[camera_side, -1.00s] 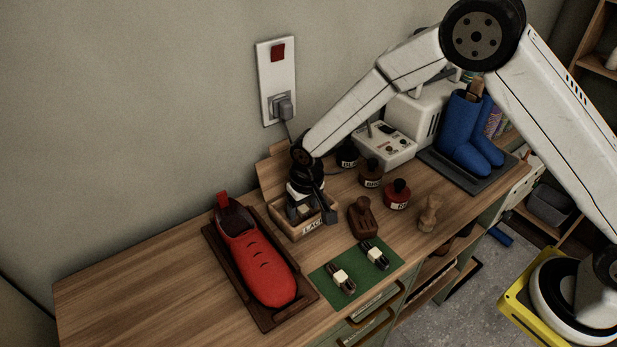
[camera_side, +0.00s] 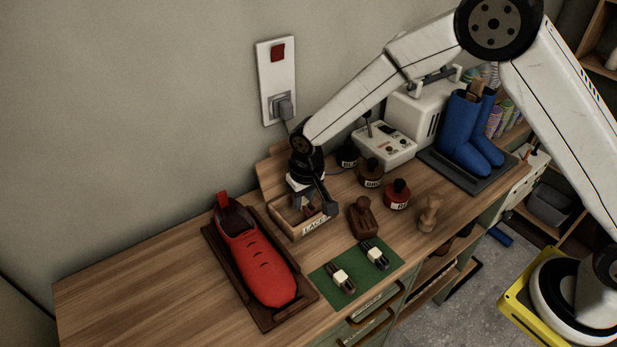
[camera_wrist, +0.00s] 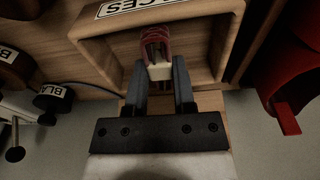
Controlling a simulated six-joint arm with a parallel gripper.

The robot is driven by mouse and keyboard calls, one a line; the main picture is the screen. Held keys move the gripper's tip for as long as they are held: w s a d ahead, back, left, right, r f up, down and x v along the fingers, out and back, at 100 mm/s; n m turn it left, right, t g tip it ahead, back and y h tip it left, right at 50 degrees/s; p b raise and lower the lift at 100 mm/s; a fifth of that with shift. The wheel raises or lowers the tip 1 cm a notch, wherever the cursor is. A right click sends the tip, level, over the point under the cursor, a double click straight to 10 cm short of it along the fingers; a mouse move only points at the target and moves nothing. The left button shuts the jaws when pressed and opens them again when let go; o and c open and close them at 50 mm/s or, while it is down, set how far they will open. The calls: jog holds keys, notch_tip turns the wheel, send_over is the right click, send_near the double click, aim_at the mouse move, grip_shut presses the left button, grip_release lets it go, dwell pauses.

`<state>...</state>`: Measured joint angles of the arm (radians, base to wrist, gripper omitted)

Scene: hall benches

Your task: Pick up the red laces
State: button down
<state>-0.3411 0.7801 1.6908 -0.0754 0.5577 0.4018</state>
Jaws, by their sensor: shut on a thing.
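The red laces (camera_wrist: 155,45) are a small dark-red bundle with a pale band (camera_wrist: 160,71). In the wrist view my gripper (camera_wrist: 160,76) is shut on the band, with one finger on each side. In the side view my gripper (camera_side: 308,204) is at the wooden box labelled LACES (camera_side: 292,231), pointing down. The box also shows in the wrist view (camera_wrist: 93,42), with its bare floor around the bundle. How far the bundle is above that floor is hard to tell.
A red shoe (camera_side: 254,258) sits on a dark tray (camera_side: 268,322) to the left. Two dark bundles with pale bands (camera_side: 342,278) lie on a green mat (camera_side: 330,297) in front. A brush (camera_side: 363,217) and labelled jars (camera_side: 397,195) stand right. The wall is close behind.

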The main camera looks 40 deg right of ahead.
aim_at(304, 200)
notch_tip(304, 200, up, 8)
jog(key=shift+f, duration=0.25)
jog(key=shift+d, duration=0.1)
dwell(0.5)
